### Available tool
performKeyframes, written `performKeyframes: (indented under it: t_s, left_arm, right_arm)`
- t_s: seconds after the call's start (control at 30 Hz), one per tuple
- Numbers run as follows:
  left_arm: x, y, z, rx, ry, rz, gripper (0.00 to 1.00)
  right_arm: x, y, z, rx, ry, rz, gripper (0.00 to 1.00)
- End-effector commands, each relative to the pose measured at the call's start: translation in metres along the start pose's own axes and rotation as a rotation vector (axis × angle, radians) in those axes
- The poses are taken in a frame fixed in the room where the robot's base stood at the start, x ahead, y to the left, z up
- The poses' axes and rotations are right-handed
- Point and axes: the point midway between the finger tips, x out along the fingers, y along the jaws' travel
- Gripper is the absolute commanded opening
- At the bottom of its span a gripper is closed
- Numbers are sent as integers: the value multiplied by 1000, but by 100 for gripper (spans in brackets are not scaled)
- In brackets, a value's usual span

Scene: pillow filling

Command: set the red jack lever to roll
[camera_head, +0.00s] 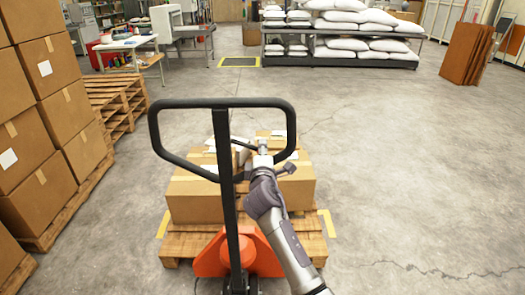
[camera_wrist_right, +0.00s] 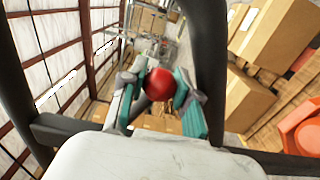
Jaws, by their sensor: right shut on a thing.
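The red jack lever (camera_wrist_right: 158,84) shows in the right wrist view as a round red knob between the teal finger pads. My right gripper (camera_head: 262,147) is shut on this knob, inside the black loop handle of the pallet jack (camera_head: 222,103). The gripper also shows in the right wrist view (camera_wrist_right: 160,98). In the head view the knob is hidden by the gripper, and I cannot tell the lever's position. The jack's orange body (camera_head: 266,262) is below, in front of the loaded pallet. My left gripper is not in view.
Cardboard boxes (camera_head: 196,200) sit on a wooden pallet (camera_head: 180,246) just beyond the handle. Tall box stacks (camera_head: 40,125) on pallets stand at the left. A rack with white sacks (camera_head: 343,45) is at the back. The concrete floor at the right is clear.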

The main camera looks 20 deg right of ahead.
Motion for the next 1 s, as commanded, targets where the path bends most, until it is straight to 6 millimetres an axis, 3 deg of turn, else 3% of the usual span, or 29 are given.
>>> performKeyframes:
  t_s: [0.67,0.7,0.8,0.83,1.0]
  left_arm:
    - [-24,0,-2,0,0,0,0]
    - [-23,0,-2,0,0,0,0]
    - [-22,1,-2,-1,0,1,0]
    - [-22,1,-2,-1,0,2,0]
    - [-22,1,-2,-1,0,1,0]
  right_arm:
    - [0,31,-4,5,8,11,8]
    - [-1,30,-4,5,9,10,37]
    - [0,28,-3,4,7,8,54]
    - [0,28,-3,4,7,8,58]
    - [0,26,-2,3,4,5,58]
